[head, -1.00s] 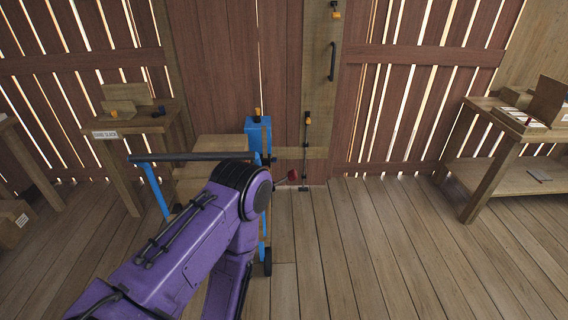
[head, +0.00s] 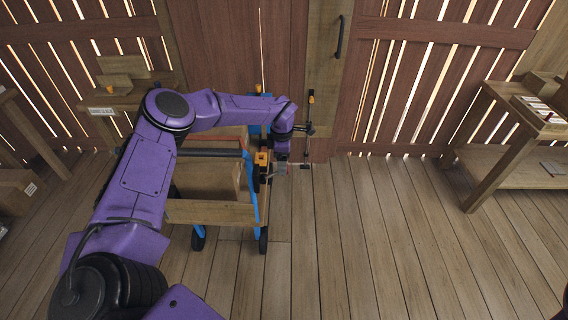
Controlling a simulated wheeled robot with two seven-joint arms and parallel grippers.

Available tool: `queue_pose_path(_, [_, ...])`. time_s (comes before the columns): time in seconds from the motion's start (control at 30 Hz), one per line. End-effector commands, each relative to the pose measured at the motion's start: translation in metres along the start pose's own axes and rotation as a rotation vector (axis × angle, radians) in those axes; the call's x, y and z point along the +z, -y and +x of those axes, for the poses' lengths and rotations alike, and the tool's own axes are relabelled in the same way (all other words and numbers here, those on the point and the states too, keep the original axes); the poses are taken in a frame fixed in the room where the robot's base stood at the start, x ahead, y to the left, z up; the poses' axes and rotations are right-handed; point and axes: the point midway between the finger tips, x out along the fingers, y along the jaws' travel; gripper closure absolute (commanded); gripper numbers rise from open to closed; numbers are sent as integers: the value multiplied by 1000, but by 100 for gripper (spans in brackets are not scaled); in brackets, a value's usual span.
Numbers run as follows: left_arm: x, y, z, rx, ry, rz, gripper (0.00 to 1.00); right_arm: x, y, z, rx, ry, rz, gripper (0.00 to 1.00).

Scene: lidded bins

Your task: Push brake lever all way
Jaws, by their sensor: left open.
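A cart with a wooden body (head: 210,213), blue frame and dark push bar (head: 212,153) stands left of centre. My left arm reaches over it from the left. My left gripper (head: 281,168) points down beside the cart's right side and is open. My right gripper is not in view.
A plank door with a black handle (head: 340,37) stands behind the cart. A wooden workbench (head: 505,135) is on the right and a small table (head: 120,102) on the left. The plank floor (head: 380,240) right of the cart is clear.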

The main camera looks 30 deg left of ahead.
Motion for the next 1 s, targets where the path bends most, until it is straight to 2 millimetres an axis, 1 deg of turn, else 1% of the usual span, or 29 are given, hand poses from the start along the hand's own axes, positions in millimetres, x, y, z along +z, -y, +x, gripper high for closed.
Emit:
queue_pose_path(0.03, [0, 0, 9, -4, -5, 1, 28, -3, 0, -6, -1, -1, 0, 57])
queue_pose_path(0.1, [1, -1, 23, -4, -6, 2, 28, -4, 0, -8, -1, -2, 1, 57])
queue_pose_path(0.2, [2, -2, 36, -4, -7, 3, 28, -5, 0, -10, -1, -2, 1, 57])
queue_pose_path(0.3, [2, -2, 42, -4, -7, 2, 28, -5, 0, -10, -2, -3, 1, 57])
queue_pose_path(0.5, [2, -2, 43, -3, -6, 2, 28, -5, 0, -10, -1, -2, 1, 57])
queue_pose_path(0.53, [2, -2, 43, -3, -6, 2, 31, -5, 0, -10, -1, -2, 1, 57])
queue_pose_path(0.57, [2, -2, 43, -3, -6, 2, 41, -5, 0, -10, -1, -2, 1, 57])
queue_pose_path(0.6, [2, -2, 43, -3, -6, 2, 54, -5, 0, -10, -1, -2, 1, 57])
queue_pose_path(0.7, [2, -1, 43, -5, -7, 2, 84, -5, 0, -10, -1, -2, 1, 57])
queue_pose_path(1.0, [1, -2, 44, -4, -11, 1, 84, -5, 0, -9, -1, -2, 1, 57])
